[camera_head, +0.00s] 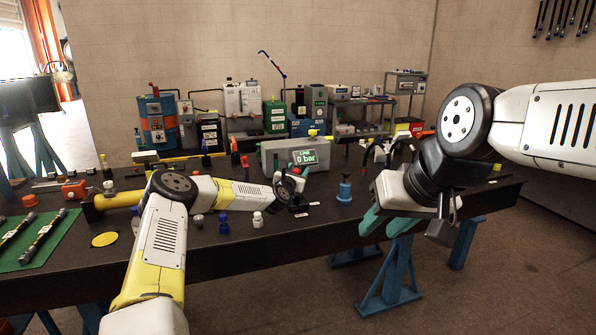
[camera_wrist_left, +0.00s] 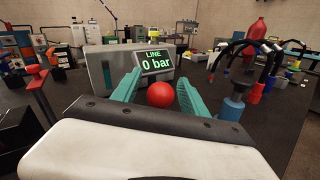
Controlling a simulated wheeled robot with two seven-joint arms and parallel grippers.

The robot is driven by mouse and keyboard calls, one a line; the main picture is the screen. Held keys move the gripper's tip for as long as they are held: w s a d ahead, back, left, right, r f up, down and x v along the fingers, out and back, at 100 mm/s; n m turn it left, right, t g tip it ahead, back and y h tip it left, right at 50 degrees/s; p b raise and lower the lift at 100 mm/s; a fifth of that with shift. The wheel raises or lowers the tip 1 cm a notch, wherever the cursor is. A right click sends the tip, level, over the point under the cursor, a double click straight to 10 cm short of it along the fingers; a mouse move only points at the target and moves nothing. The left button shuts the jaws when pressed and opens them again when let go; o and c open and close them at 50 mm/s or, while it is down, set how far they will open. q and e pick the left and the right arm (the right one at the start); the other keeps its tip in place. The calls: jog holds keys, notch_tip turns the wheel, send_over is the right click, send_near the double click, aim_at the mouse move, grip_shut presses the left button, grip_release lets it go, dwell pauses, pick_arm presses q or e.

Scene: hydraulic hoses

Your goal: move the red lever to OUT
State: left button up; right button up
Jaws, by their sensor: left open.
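A red ball knob (camera_wrist_left: 160,94), which looks like the end of the red lever, sits between the two teal fingers of my left gripper (camera_wrist_left: 160,92) in the left wrist view. The fingers stand apart on either side of it, and I cannot tell whether either touches it. The lever's shaft and base are hidden. In the head view my left gripper (camera_head: 291,187) is in front of the grey box (camera_head: 278,157), whose display (camera_head: 304,156) reads "LINE 0 bar". Small white labels (camera_head: 301,214) near it are too small to read. My right gripper (camera_head: 387,222) is open and empty at the table's front edge.
A blue plunger-like fitting (camera_head: 345,190) stands right of my left gripper. Black hoses (camera_wrist_left: 255,48) arch behind it. A red T-topped post (camera_wrist_left: 33,78) stands at left in the wrist view.

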pick_arm(q)
jog(key=shift+w+d, duration=0.1)
jog(key=shift+w, duration=0.25)
jog(key=shift+c, duration=0.4)
grip_shut()
dwell(0.9)
